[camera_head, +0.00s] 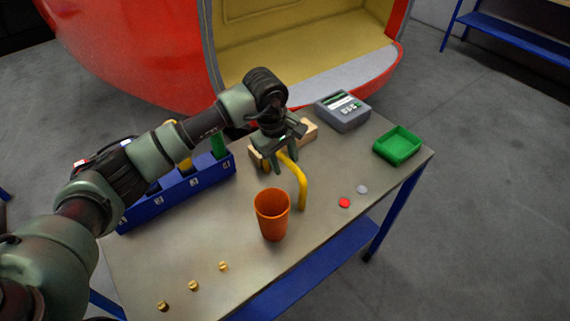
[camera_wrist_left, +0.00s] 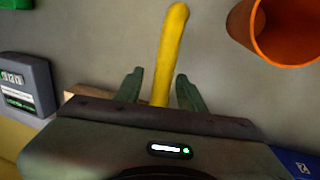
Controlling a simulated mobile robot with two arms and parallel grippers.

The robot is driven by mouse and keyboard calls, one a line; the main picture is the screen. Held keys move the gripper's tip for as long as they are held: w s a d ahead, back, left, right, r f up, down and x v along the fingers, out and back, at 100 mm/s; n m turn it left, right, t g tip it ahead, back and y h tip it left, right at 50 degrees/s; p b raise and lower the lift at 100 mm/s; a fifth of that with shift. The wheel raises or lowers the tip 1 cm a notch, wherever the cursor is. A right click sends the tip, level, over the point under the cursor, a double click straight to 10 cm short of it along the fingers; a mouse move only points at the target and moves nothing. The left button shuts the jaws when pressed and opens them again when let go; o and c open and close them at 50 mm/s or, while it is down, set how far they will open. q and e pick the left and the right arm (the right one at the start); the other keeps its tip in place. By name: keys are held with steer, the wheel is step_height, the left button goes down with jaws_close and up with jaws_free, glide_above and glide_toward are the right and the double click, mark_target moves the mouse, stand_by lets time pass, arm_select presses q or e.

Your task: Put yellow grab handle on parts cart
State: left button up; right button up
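The yellow grab handle (camera_head: 301,186) is a bent yellow bar over the grey-topped table (camera_head: 215,225), running out from beneath my left gripper (camera_head: 278,158). In the left wrist view the handle (camera_wrist_left: 169,52) passes between the two green fingers of the gripper (camera_wrist_left: 160,90). The fingers are spread, one on each side of the bar, with a gap visible at least on the left. Whether the right finger touches it is unclear. The handle's far end is hidden by the gripper. I cannot tell which surface is the parts cart. My right gripper is out of view.
An orange cup (camera_head: 272,214) stands close in front of the handle. A wooden block (camera_head: 307,131) lies behind the gripper. A blue numbered rack (camera_head: 190,187) is left, a grey device (camera_head: 342,111) and green tray (camera_head: 398,145) right. Small discs and brass pieces (camera_head: 193,286) lie nearby.

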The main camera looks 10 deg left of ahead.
arm_select(q)
step_height(320, 180, up, 10)
steer(key=s+a+b, duration=0.1)
steer(key=b, duration=0.1)
steer(key=shift+s+b, duration=0.35)
steer(key=shift+b, duration=0.05)
steer(key=shift+a, duration=0.1)
